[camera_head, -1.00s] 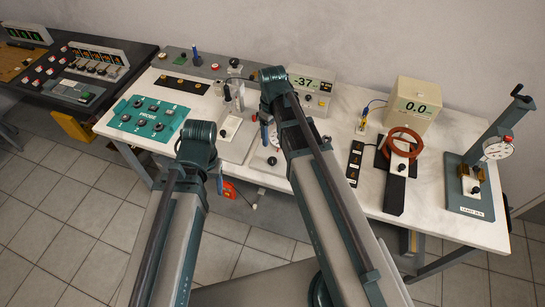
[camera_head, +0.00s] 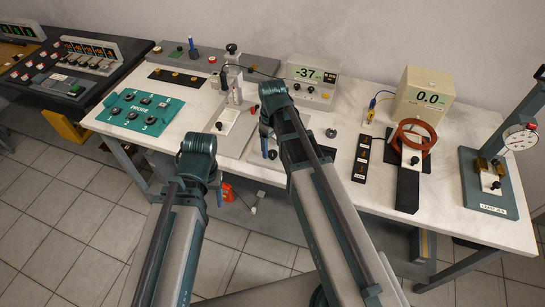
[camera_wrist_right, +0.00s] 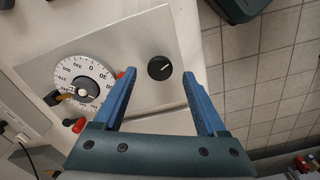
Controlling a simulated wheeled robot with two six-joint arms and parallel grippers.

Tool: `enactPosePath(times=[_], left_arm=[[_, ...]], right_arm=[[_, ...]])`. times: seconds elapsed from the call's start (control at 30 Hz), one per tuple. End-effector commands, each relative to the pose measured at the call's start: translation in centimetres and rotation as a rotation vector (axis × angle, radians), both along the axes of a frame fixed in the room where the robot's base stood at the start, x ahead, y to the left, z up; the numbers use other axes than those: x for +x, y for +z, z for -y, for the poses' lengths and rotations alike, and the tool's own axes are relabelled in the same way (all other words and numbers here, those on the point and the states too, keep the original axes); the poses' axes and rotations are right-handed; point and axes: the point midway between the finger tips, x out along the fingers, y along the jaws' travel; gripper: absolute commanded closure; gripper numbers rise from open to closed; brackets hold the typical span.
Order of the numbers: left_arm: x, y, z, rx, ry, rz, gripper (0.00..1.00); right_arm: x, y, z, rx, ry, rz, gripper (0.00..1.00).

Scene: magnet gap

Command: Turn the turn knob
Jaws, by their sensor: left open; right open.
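A black round knob (camera_wrist_right: 160,67) with a white pointer line sits on a grey plate (camera_wrist_right: 150,30) in the right wrist view. Beside it on the plate is a white numbered dial (camera_wrist_right: 85,84) with a dark hub. My right gripper (camera_wrist_right: 160,69) is open, and the knob appears between its fingertips; whether it touches the knob I cannot tell. In the head view my right gripper (camera_head: 265,138) is over the middle of the bench, its arm hiding most of the dial. My left gripper (camera_head: 219,192) is open and empty near the bench's front edge.
The white bench (camera_head: 455,225) holds a teal panel (camera_head: 137,112), a meter reading -37 (camera_head: 313,75), a box reading 0.0 (camera_head: 425,97), a copper-coloured coil (camera_head: 417,133) and a press stand (camera_head: 487,180). A dark console (camera_head: 75,70) stands left.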

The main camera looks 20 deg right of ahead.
Motion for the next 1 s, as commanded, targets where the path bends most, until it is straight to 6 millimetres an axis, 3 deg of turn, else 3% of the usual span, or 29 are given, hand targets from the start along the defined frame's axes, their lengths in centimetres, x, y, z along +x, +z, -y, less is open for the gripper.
enactPosePath(times=[0.03, 0.13, 0.5, 0.9, 1.0], left_arm=[[0.0, -1.3, 0.0, 0.000, 0.000, 0.000, 0.36], [0.0, -2.1, 0.0, 0.000, 0.000, 0.000, 0.36], [0.0, -2.3, 0.0, 0.000, 0.000, 0.000, 0.36], [0.0, -2.3, 0.0, 0.000, 0.000, 0.000, 0.36], [0.0, -2.3, 0.0, 0.000, 0.000, 0.000, 0.36]], right_arm=[[0.0, -1.3, 0.0, 0.000, 0.000, 0.000, 0.26], [0.0, -2.1, 0.0, 0.000, 0.000, 0.000, 0.26], [0.0, -2.3, 0.0, 0.000, 0.000, 0.000, 0.26], [0.0, -2.3, 0.0, 0.000, 0.000, 0.000, 0.96], [0.0, -2.3, 0.0, 0.000, 0.000, 0.000, 1.00]])
